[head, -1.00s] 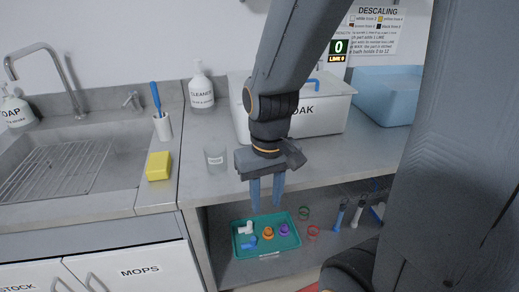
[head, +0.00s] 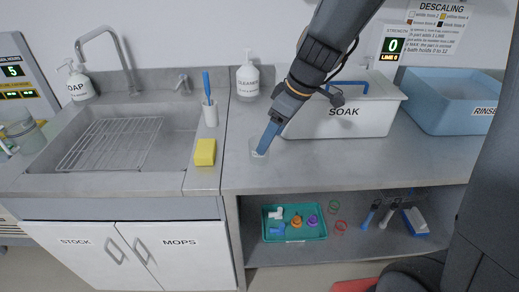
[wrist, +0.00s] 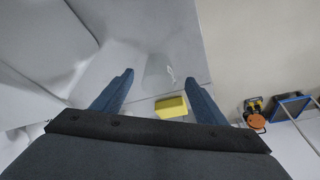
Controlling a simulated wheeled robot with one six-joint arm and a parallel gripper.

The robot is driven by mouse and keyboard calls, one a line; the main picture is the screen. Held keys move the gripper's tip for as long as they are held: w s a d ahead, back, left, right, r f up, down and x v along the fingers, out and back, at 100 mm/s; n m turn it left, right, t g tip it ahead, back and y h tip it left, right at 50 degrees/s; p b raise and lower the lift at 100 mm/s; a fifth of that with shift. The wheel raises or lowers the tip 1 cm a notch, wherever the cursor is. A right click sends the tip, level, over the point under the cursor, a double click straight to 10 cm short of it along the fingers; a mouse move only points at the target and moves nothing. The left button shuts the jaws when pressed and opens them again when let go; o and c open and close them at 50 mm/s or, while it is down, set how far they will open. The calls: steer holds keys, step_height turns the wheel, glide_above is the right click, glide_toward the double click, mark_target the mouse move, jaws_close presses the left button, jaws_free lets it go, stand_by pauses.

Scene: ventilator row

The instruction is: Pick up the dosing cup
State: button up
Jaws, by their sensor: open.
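The dosing cup (head: 255,147) is a small clear cup upright on the steel counter, right of the sink. My gripper (head: 265,145) is at the cup, its blue fingers angled down and partly covering it. In the wrist view the faint, see-through cup (wrist: 158,66) with small white marks shows between and just beyond the fingertips of my open gripper (wrist: 159,78). Whether the fingers touch it I cannot tell.
A yellow sponge (head: 205,152) lies left of the cup, near a holder (head: 210,114) with a blue brush. A cleaner bottle (head: 247,80) stands behind. The white SOAK tub (head: 345,112) is close on the right. A teal tray (head: 322,233) sits on the shelf below.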

steer(key=shift+w+a+r+n, duration=0.1)
steer(key=shift+w+a+n, duration=0.3)
steer(key=shift+a, duration=0.05)
steer(key=shift+p+x, duration=0.8)
steer(key=shift+x, duration=2.9)
steer(key=c, duration=1.1)
